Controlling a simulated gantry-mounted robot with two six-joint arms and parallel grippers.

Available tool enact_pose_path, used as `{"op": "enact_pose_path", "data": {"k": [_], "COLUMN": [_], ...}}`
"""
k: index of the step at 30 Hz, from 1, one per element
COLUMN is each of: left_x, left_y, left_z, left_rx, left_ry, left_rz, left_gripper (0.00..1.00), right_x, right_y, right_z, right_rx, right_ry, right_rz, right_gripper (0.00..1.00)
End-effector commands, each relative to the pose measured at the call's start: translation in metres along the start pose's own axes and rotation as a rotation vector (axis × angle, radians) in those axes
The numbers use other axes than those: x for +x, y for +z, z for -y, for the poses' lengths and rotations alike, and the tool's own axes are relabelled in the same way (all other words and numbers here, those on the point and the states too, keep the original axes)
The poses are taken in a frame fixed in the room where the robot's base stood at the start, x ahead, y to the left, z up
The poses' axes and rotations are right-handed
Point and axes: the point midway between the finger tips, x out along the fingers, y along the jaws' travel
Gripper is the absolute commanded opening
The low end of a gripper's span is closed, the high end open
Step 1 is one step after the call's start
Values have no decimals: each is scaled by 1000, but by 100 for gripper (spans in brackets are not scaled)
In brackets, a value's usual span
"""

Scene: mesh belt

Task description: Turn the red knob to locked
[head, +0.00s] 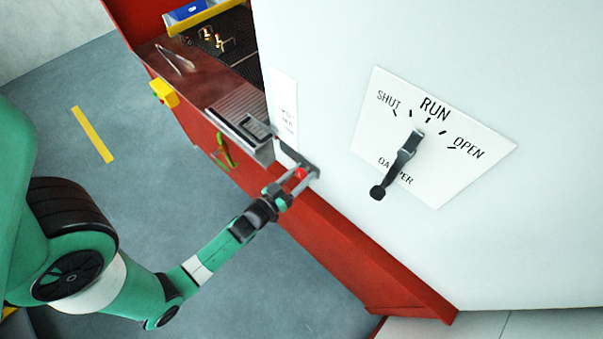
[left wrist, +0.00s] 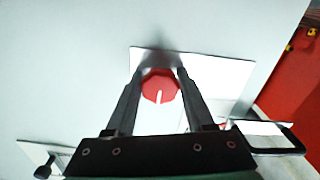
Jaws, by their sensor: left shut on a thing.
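The red knob (head: 300,174) sits on the white cabinet wall, left of the damper plate in the head view. My left gripper (head: 303,177) reaches it from the lower left, with its two fingers on either side of it. In the left wrist view the red knob (left wrist: 157,84) lies between the fingertips, and the left gripper (left wrist: 160,90) is shut on it. The lettering beside the knob is too small to read. My right gripper is not in view.
A damper plate (head: 473,165) marked SHUT, RUN and OPEN carries a black lever (head: 400,165) to the right. A grey ridged ledge (head: 240,125), a yellow box (head: 164,92) and a green handle (head: 222,152) are at the red frame. Open floor (head: 150,200) lies left.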

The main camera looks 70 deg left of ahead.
Motion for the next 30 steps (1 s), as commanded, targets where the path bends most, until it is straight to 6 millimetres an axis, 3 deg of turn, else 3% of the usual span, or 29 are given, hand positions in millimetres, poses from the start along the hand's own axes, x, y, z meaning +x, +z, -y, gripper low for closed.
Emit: {"op": "enact_pose_path", "data": {"k": [11, 30], "left_x": [0, 0], "left_y": [1, 0], "left_z": [1, 1], "left_rx": [212, 816], "left_ry": [0, 0], "left_rz": [0, -1], "left_gripper": [0, 0], "right_x": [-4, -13], "right_y": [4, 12], "right_z": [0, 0], "right_rx": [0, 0], "right_ry": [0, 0], "right_rz": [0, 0], "right_gripper": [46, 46]}}
